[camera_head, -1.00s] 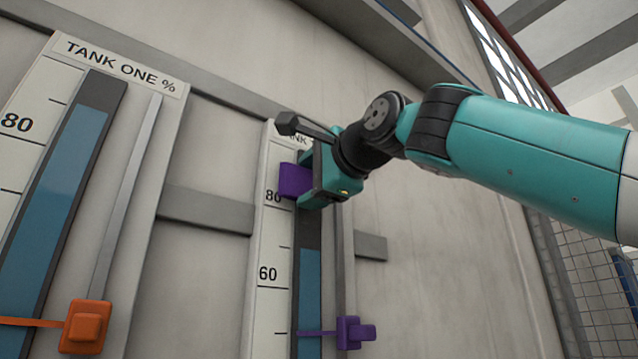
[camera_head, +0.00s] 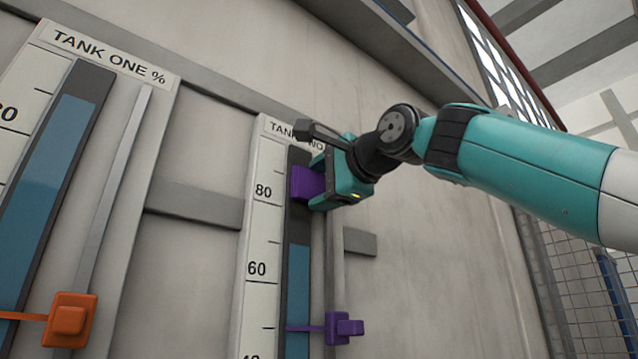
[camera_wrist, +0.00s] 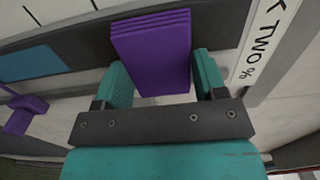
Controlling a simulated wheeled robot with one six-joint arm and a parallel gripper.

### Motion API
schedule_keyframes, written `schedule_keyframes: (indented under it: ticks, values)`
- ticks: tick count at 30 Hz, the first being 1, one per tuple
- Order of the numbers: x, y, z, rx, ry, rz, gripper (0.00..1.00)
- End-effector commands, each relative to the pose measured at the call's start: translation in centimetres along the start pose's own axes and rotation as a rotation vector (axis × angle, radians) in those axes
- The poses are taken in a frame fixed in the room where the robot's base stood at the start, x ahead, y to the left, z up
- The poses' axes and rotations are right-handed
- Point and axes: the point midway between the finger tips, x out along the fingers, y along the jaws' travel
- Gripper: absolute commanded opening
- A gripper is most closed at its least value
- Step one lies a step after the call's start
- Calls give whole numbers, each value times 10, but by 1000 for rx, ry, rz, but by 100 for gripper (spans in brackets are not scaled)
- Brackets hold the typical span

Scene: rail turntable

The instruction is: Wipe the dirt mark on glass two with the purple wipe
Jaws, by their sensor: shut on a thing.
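My gripper (camera_head: 322,185) is shut on the purple wipe (camera_head: 306,183), a thick folded pad that also shows in the wrist view (camera_wrist: 152,55). The wipe is over the upper part of glass two (camera_head: 298,270), around the 80 mark. I cannot tell whether it touches the glass. Glass two is a narrow dark-framed column with blue fill, beside a white scale under the Tank Two sign (camera_head: 279,128). Its blue fill (camera_wrist: 35,65) shows at the left of the wrist view. I see no dirt mark; the wipe and gripper cover part of the glass.
A purple slider (camera_head: 342,328) with a thin pointer sits on the rail right of glass two. To the left stands the Tank One gauge (camera_head: 60,180) with an orange slider (camera_head: 70,320). Grey horizontal bars cross the wall. Wire mesh (camera_head: 555,270) stands at right.

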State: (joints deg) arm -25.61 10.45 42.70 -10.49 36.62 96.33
Motion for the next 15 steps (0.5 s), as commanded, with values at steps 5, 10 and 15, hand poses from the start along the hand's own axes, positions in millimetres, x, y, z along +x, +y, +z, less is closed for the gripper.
schedule_keyframes:
  ticks: [5,10,15]
  values:
    - [-22,0,0,0,1,-7,46]
    - [-40,0,0,-1,0,-5,46]
    - [-53,0,0,-1,0,-5,46]
